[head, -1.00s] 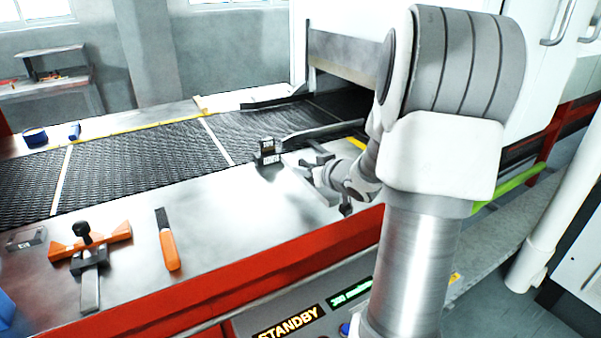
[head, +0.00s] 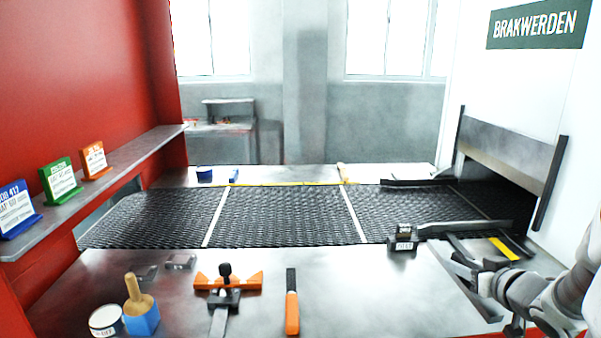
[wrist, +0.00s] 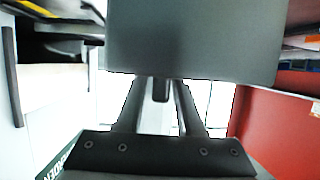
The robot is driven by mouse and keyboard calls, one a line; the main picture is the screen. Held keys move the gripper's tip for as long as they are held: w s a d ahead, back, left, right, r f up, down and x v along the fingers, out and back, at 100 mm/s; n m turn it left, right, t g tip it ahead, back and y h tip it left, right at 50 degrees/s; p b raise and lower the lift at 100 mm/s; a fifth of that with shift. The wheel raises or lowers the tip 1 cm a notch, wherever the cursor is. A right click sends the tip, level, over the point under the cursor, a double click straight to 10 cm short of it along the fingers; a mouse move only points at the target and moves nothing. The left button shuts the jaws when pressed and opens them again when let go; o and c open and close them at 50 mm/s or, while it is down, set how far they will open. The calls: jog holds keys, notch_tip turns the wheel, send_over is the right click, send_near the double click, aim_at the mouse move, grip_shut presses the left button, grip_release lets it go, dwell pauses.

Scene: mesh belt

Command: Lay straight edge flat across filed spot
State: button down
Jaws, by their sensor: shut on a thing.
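My gripper (head: 462,264) is low at the right end of the steel bench, near the furnace mouth. In the wrist view a dark grey slab (wrist: 195,42) fills the space at the fingertips (wrist: 160,88), and the fingers are shut on it. I take this slab to be the straight edge, but its full length is not clear. In the head view a thin grey strip (head: 478,294) shows below the gripper; I cannot tell if it is the same piece. The black mesh belt (head: 285,217) lies beyond the bench. No filed spot can be made out on it.
A small black labelled block (head: 403,238) stands on the bench left of my gripper. An orange-handled file (head: 292,312), an orange and black tool (head: 229,282), a brush (head: 137,292) and a tin (head: 105,321) are farther left. Dark guide rails flank the belt.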

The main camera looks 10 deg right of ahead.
jog(key=w+a+n+y+p, duration=0.1)
jog(key=w+a+y, duration=0.1)
jog(key=a, duration=1)
jog(key=w+a+f+n+y+p, duration=0.1)
jog(key=w+a+n+y+p, duration=0.1)
jog(key=a, duration=1.1)
jog(key=shift+w+a+f+g, duration=0.2)
jog(key=shift+w+a+g, duration=0.1)
jog(key=shift+w, duration=0.2)
